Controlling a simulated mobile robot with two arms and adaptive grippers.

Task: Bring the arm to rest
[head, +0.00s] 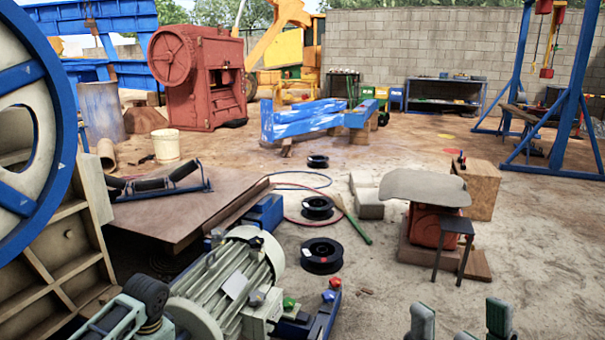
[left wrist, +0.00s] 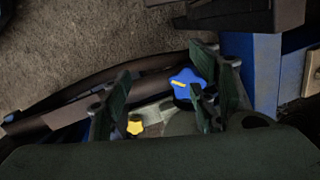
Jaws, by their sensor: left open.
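My left gripper (left wrist: 160,95) shows in the left wrist view with its dark green fingers spread apart. A blue star knob (left wrist: 187,83) shows between the fingers, close to the right one. I cannot tell whether they touch. A yellow star knob (left wrist: 135,127) shows lower, near the left finger. In the head view, part of my left arm is at the lower left, beside the grey motor (head: 225,285); its fingers are not clear there. My right gripper (head: 460,322) is at the bottom right edge of the head view, its fingertips apart and nothing seen between them.
Green (head: 288,303) and blue (head: 328,296) knobs stand right of the motor. A large blue-rimmed wheel (head: 35,120) stands close on the left. Black spools (head: 321,256) and a stool (head: 455,235) stand farther out. The sandy ground between them is partly clear.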

